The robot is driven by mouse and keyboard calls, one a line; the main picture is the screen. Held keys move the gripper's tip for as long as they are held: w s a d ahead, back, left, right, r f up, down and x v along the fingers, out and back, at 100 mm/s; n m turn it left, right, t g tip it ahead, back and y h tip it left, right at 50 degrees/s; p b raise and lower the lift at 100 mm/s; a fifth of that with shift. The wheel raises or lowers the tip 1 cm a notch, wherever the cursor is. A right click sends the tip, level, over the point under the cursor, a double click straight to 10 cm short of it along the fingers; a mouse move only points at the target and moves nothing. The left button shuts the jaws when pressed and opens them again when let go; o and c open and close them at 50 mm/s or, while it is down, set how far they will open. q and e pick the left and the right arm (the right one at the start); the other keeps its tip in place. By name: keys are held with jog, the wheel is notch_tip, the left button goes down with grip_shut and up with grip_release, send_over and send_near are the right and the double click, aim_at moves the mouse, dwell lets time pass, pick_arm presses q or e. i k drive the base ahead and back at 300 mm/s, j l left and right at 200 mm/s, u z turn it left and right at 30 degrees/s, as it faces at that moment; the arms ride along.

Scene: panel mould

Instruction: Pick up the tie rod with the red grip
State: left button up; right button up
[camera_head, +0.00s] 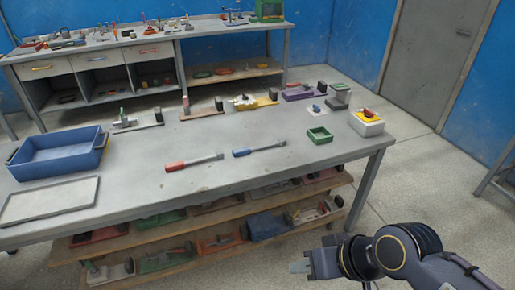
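The tie rod with the red grip (177,166) lies on the grey workbench (215,183), left of the middle, its grey metal shaft pointing right. A similar rod with a blue grip (243,152) lies just to its right, apart from it. My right gripper (300,266) is at the bottom right, in front of the bench and well away from both rods. Its fingertips are small and seen side on, so I cannot tell whether it is open or shut. No rod shows in it. My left gripper is out of view.
A blue bin (60,157) and a pale flat tray (48,201) are at the bench's left. A green box (320,135) and a white box with a yellow top (367,122) are at its right. Small fixtures line the back edge. Shelves with trays sit below.

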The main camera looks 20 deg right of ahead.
aim_at(178, 165)
jog(key=i+l+u, duration=0.1)
jog(key=i+u, duration=0.25)
jog(key=i+l+u, duration=0.35)
jog(key=i, duration=0.15)
jog(key=i+l+u, duration=0.35)
jog(key=i+j, duration=0.05)
jog(key=j, duration=0.05)
